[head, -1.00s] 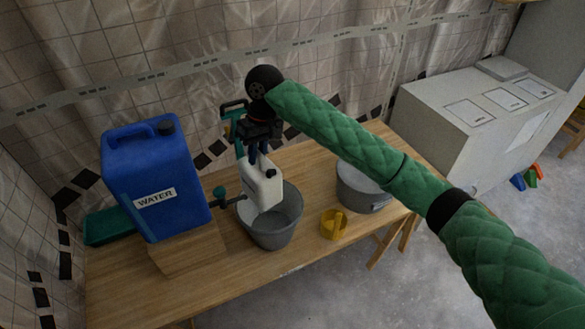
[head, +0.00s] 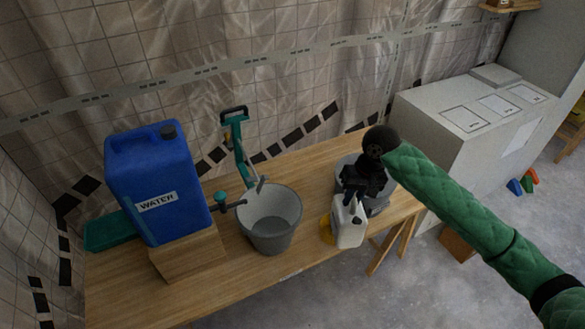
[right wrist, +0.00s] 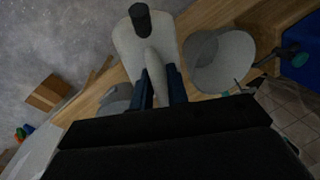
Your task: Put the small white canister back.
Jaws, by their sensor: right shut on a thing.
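My left gripper is in neither view.
A grey bucket (head: 270,236) stands mid-table. The blue water container (head: 158,190) sits on a wooden block (head: 188,262) at left.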

